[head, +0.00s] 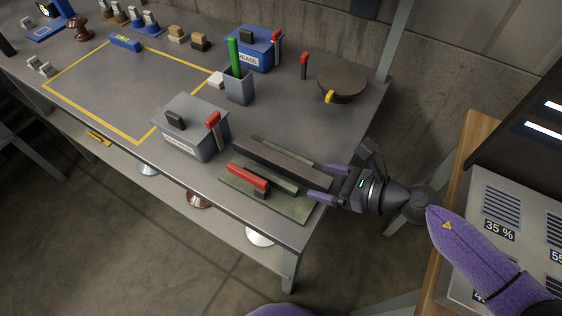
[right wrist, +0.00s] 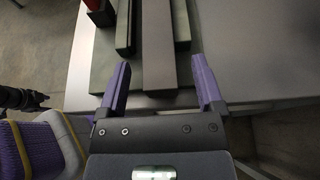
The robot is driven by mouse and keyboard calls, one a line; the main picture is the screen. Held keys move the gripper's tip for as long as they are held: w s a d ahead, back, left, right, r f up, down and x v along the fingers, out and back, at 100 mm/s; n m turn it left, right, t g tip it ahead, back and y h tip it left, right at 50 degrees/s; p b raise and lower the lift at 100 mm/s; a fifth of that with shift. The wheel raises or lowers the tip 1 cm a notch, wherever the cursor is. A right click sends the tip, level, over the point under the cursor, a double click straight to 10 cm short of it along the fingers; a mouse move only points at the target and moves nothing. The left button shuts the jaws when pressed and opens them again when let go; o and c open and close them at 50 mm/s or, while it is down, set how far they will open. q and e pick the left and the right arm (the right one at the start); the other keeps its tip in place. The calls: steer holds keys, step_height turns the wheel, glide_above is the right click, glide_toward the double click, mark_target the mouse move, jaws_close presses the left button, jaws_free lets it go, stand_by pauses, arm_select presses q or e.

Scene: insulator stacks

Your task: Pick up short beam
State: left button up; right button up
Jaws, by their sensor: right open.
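A dark grey-brown beam (head: 285,158) lies at the table's right front corner, and it also shows in the right wrist view (right wrist: 158,45). A thinner dark green beam (head: 268,178) lies beside it on a grey-green base plate (head: 290,206). I cannot tell for certain which of these is the short beam. My right gripper (head: 318,181) is open at the right end of the beams. In the right wrist view the grey-brown beam's near end lies between the two purple fingers (right wrist: 161,75), with a gap on both sides. My left gripper is not in view.
A red-handled tool (head: 247,176) lies on the plate's left part. A grey box (head: 195,140) stands left of the beams. A blue box (head: 255,52), a grey pen cup (head: 239,87) and a round dark lid (head: 341,80) stand behind. A machine panel (head: 500,200) is at the right.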

steer(key=shift+w+a+f, duration=0.15)
steer(key=shift+w+a, duration=0.1)
steer(key=shift+a, duration=0.05)
steer(key=c, duration=0.4)
jaws_close()
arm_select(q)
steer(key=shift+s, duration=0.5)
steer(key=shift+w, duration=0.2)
